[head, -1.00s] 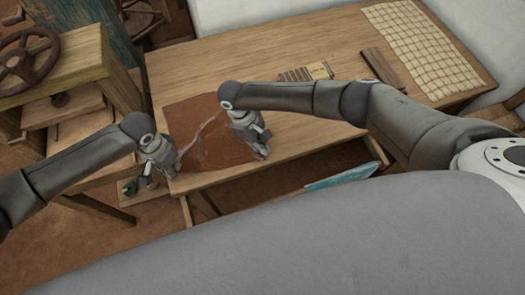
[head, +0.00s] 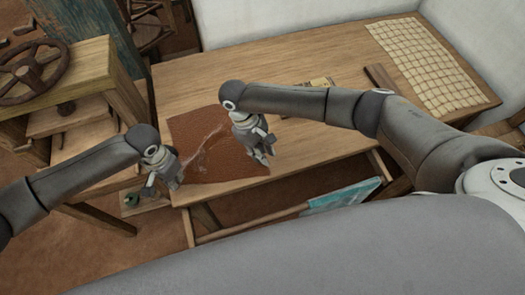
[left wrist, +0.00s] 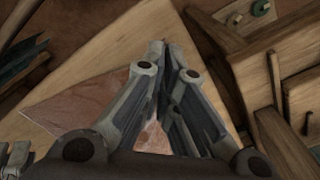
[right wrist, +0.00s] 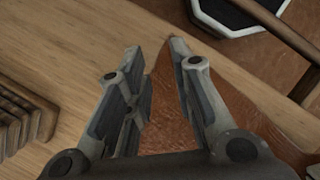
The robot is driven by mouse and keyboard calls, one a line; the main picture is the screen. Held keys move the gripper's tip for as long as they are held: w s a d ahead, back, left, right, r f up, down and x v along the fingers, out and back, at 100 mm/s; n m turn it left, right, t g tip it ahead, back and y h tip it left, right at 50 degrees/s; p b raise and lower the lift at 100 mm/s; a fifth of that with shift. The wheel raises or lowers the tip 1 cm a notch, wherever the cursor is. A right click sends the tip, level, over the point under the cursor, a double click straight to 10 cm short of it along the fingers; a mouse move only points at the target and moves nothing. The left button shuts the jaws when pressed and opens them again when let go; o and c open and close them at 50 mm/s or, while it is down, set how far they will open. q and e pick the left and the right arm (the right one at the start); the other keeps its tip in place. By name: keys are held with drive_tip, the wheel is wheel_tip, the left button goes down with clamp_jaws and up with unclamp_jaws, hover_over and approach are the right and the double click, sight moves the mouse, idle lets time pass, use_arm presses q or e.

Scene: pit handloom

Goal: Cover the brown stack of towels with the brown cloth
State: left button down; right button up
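The brown cloth (head: 205,138) lies spread on the wooden table, with pale creases across it. My left gripper (head: 163,187) is at its front left corner. In the left wrist view its fingertips (left wrist: 167,48) are close together beside the cloth (left wrist: 85,100); whether they pinch the corner is hidden. My right gripper (head: 266,152) is over the cloth's right side. In the right wrist view its fingers (right wrist: 155,48) are apart, with cloth (right wrist: 170,110) showing between and beside them and nothing seen held. I cannot clearly identify the stack of towels.
A brown layered stack (right wrist: 22,115) shows at the left of the right wrist view; its material is unclear. A cream grid-patterned mat (head: 425,65) lies at the table's far right. A wooden frame with a wheel (head: 30,70) stands left. The back middle of the table (head: 270,62) is clear.

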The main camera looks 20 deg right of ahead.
drive_tip(key=o, duration=0.6)
drive_tip(key=shift+c, duration=0.2)
wheel_tip(320, 180, up, 4)
drive_tip(key=w+a, duration=0.2)
drive_tip(key=w, duration=0.1)
drive_tip(key=x, duration=0.9)
drive_tip(key=shift+s+f, duration=0.3)
drive_tip(key=shift+s, duration=0.1)
drive_tip(key=shift+f, duration=0.1)
drive_tip(key=shift+c, duration=0.4)
